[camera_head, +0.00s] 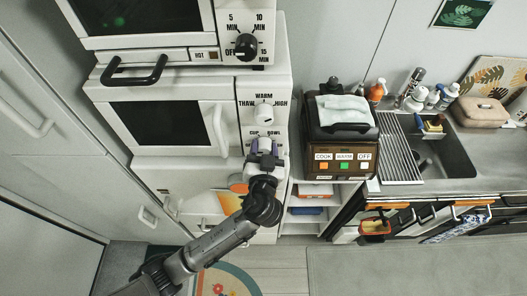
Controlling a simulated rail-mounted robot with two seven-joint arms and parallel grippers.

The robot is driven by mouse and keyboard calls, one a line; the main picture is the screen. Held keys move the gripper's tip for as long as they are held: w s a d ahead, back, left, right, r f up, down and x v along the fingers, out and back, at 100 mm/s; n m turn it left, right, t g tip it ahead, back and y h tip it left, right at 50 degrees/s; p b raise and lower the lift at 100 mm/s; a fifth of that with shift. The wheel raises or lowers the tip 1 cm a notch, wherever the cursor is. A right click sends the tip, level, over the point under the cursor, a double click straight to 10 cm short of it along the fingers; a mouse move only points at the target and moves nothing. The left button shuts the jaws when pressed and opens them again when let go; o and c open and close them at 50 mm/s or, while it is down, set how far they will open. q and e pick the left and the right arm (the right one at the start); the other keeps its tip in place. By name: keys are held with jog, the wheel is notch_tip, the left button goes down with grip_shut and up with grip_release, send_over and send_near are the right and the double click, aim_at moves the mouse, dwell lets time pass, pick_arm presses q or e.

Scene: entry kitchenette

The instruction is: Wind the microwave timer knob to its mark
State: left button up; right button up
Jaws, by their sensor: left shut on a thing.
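The white microwave (222,88) stands below a toaster-oven-like appliance, its dark-windowed door closed. Its control panel carries a white upper knob (264,114) among the words THAW, WARM and HIGH. Below that, words like CUP and BOWL mark the timer dial. My left gripper (265,147) reaches up to this lower dial and is shut on the timer knob. The gripper hides nearly all of the knob, its pointer and most of the marks around it, so its setting cannot be read. My right gripper is not in view.
The appliance above has a black knob (246,45) and a black handle (134,70). A dark cooker (342,142) with COOK, WARM and OFF buttons stands close on the right. Farther right are a drying rack (399,150) and sink (446,157). Open floor lies below.

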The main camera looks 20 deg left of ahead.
pick_arm(q)
jog(key=c, duration=0.4)
jog(key=shift+m+p, duration=1.55)
jog(key=shift+m, duration=0.35)
jog(key=shift+m+p, duration=1.05)
jog(key=shift+m, duration=0.25)
jog(key=shift+f+m, duration=0.15)
jog(key=shift+m, duration=0.15)
jog(key=shift+s+f, duration=0.1)
